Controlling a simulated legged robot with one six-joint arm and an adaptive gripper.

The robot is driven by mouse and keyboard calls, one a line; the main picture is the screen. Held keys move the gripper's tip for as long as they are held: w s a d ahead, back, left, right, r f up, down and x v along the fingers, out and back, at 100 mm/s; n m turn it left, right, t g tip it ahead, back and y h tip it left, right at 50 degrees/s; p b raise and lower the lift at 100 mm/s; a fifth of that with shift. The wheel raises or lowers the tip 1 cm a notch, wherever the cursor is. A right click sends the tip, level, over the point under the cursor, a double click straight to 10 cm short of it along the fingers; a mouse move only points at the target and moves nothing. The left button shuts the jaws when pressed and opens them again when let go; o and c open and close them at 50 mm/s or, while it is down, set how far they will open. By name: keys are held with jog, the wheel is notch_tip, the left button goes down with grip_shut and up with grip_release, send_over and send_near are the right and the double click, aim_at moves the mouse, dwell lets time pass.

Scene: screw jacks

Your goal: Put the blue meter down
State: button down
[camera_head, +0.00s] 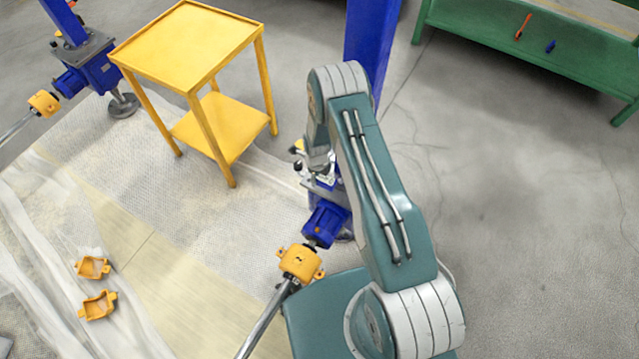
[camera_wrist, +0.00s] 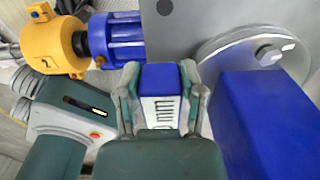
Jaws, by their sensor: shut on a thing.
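The blue meter (camera_wrist: 160,80) shows in the wrist view as a small blue block with a white, dark-marked face. My gripper (camera_wrist: 161,74) is shut on it, one finger on each side. In the head view my arm reaches to the near screw jack (camera_head: 325,222), and its wrist is beside the tall blue column (camera_head: 372,48). The arm and jack parts largely hide the gripper there, and I cannot make out the meter. In the wrist view the meter is in front of the jack's grey plate (camera_wrist: 205,22); whether they touch is unclear.
A yellow two-shelf table (camera_head: 187,45) with a bare top stands at the upper left. A green bench (camera_head: 535,55) at the upper right holds an orange tool (camera_head: 523,27) and a small blue item (camera_head: 551,46). Two orange covers (camera_head: 97,305) lie lower left. Right floor is clear.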

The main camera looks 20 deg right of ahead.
aim_at(320, 184)
jog(key=shift+s+d+f, duration=0.15)
jog(key=shift+d+f, duration=0.15)
jog(key=shift+f, duration=0.05)
jog(key=f, duration=0.3)
jog(key=shift+d+f, duration=0.15)
jog(key=shift+d, duration=0.05)
jog(key=shift+c, duration=2.4)
grip_release()
